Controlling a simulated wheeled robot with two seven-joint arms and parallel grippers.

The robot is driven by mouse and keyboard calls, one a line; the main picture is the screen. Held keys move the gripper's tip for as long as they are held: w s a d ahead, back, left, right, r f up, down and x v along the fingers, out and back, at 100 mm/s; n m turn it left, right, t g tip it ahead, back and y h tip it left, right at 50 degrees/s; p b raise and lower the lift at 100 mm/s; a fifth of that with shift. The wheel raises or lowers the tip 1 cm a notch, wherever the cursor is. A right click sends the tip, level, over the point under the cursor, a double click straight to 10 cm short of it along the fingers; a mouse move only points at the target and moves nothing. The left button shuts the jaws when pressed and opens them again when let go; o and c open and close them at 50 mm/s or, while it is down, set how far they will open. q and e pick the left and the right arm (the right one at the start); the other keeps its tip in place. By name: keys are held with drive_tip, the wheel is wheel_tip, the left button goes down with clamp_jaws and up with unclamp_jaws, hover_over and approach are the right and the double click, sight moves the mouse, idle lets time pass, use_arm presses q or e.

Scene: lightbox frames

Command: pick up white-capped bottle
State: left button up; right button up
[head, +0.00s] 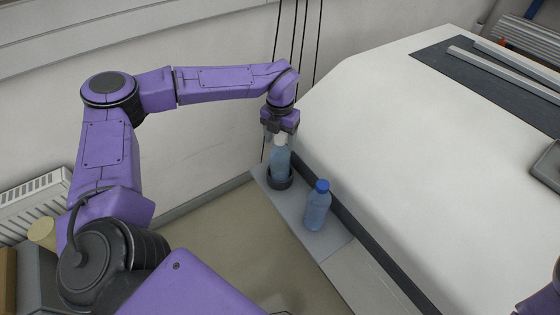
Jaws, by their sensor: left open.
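The white-capped bottle (280,160) is pale blue and stands upright in a dark round holder (280,179) on a narrow grey ledge. My left gripper (280,133) is open directly above it, with its fingers around or just beside the white cap; contact cannot be told. The gripper hides part of the cap. A second blue bottle with a blue cap (317,205) stands upright on the same ledge, nearer and to the right. Only a small purple part of my right arm shows at the right edge; its gripper is out of view.
The ledge (328,243) runs along a large white surface (400,130) with a dark edge strip. Dark cables (296,45) hang behind the gripper near the wall. A dark mat (480,70) with metal bars lies at the upper right. Floor left of the ledge is clear.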

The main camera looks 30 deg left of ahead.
use_arm(q)
clamp_jaws()
